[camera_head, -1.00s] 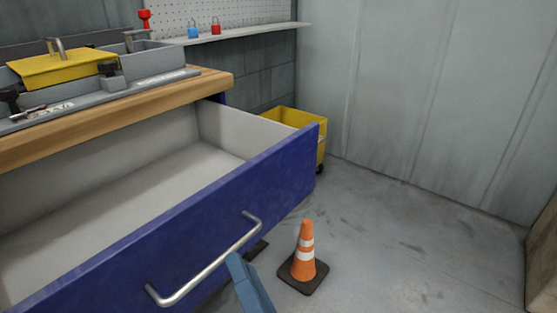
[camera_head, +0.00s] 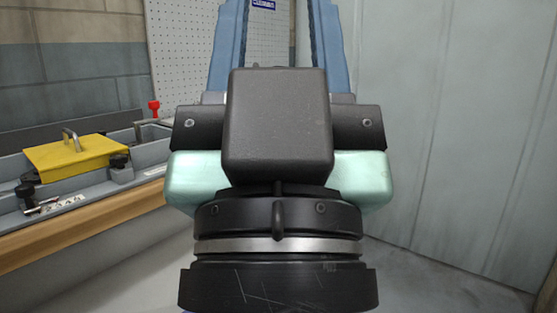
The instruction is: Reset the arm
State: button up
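My gripper (camera_head: 278,40) is raised and fills the middle of the view, with its dark wrist and body below and its two blue fingers pointing up. The fingers stand wide apart, with the pegboard showing between them and nothing held in the visible part. Their tips are cut off by the top edge.
The wooden worktop (camera_head: 95,225) at the left carries a grey tray (camera_head: 75,212) with a yellow lidded box (camera_head: 75,157). A pegboard (camera_head: 185,50) hangs behind. A pale metal wall (camera_head: 475,130) stands at the right, with some floor (camera_head: 450,285) visible below it.

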notch_tip(320, 180, up, 32)
jog(key=p, duration=3)
